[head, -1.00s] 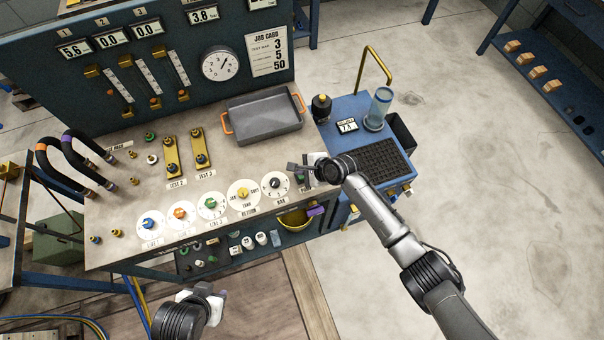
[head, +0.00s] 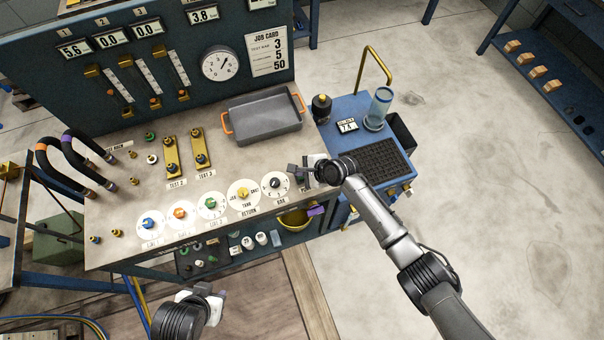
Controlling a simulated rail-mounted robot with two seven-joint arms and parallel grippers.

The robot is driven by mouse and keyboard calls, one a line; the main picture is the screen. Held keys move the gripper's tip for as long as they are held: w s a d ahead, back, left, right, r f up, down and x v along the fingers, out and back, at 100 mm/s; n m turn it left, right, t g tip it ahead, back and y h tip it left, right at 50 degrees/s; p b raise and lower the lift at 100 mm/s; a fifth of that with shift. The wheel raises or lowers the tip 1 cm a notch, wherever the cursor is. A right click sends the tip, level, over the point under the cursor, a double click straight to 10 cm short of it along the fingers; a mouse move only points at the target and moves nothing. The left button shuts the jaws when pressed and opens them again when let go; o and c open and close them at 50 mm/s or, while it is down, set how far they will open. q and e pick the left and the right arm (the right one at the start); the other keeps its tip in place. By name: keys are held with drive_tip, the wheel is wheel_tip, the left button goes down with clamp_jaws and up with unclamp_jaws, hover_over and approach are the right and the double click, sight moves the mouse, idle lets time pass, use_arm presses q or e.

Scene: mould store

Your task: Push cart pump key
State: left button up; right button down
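The blue cart (head: 352,107) stands against the right end of the bench. On its top are a black round fitting with a yellow top (head: 321,104), a small display (head: 347,126) reading about 7.1, a clear cylinder (head: 379,108) and a black grid mat (head: 380,162). I cannot tell which part is the pump key; my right arm hides some of the cart's near side. My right gripper (head: 297,173) is over the bench's front right corner, left of the cart. Its finger gap is too small to judge. My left gripper (head: 219,296) is low in front of the bench, its fingers unclear.
A grey tray with orange handles (head: 265,118) sits on the bench. Several dial knobs, including a black one (head: 275,183), line the bench's front. A yellow bowl (head: 293,219) is on the shelf below. A brass handle rail (head: 370,65) rises behind the cart. The floor right is clear.

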drive_tip(key=shift+f, duration=0.45)
idle(0.6)
drive_tip(key=shift+r, duration=0.1)
drive_tip(key=shift+r+p, duration=0.45)
drive_tip(key=shift+p, duration=0.05)
drive_tip(key=shift+r+p, duration=0.35)
drive_tip(key=shift+p, duration=0.1)
drive_tip(key=shift+r, duration=0.2)
wheel_tip(320, 180, up, 6)
drive_tip(key=p, duration=0.6)
drive_tip(key=shift+f+p, duration=0.2)
drive_tip(key=shift+p, duration=0.1)
